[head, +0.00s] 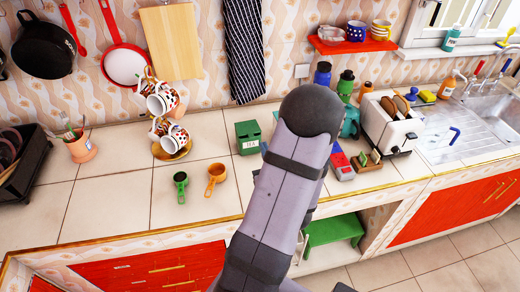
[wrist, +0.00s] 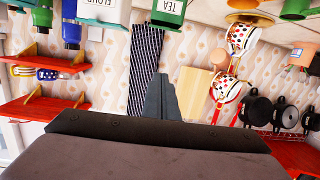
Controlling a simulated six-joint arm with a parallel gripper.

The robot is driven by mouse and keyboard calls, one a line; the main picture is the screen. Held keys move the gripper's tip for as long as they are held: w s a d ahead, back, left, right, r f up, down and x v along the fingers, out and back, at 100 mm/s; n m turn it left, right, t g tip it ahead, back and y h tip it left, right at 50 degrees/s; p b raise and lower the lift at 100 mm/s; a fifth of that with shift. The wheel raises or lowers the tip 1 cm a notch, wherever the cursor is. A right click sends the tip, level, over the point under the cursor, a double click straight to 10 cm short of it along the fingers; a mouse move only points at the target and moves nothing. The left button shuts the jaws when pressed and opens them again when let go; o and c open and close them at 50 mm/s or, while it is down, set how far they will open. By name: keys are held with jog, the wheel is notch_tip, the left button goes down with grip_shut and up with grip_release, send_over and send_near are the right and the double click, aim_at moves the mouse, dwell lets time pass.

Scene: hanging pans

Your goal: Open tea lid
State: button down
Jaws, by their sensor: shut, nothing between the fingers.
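The green tea tin (head: 248,140) stands on the tiled counter, just left of my arm in the head view. Its lid (head: 247,128) looks seated on top. In the upside-down wrist view the tea tin (wrist: 169,14) shows at the top edge with its label inverted, partly cut off. My gripper (wrist: 161,82) is shut and empty in the wrist view, pointing towards the tin with a clear gap in the picture. In the head view my own arm hides the gripper.
Bottles (head: 322,75) and a toaster (head: 390,122) are to the right. The left counter front is clear.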

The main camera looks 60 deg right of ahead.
jog(key=w+d+f+n+b, duration=0.1)
jog(key=f+n+b, duration=0.3)
jog(key=n+b, duration=0.5)
jog(key=w+d+f+n+t+b, duration=0.1)
jog(key=f+n+b, duration=0.3)
jog(key=n+b, duration=0.5)
jog(key=w+d+f+n+t+h+b, duration=0.1)
jog(key=f+n+b, duration=0.3)
jog(key=n+b, duration=0.5)
jog(key=shift+w+d+f+n+b, duration=0.2)
jog(key=shift+d+f+n+b, duration=0.25)
jog(key=shift+b, duration=4.15)
jog(key=n+b, duration=0.1)
jog(key=b, duration=0.1)
jog(key=n+b, duration=0.2)
jog(key=f+n+b, duration=0.1)
jog(key=b, duration=0.1)
jog(key=shift+a+n+h, duration=0.25)
jog(key=shift+a+h, duration=0.05)
jog(key=n+b, duration=0.3)
jog(key=shift+s+a+r, duration=0.1)
jog(key=shift+a+r, duration=0.05)
jog(key=shift+a, duration=0.2)
jog(key=shift+r, duration=0.1)
jog(key=x, duration=1)
jog(key=shift+r+p, duration=0.2)
jog(key=shift+p, duration=0.15)
jog(key=shift+s+r+p, duration=0.1)
jog(key=shift+r+p, duration=0.15)
jog(key=shift+p, duration=0.15)
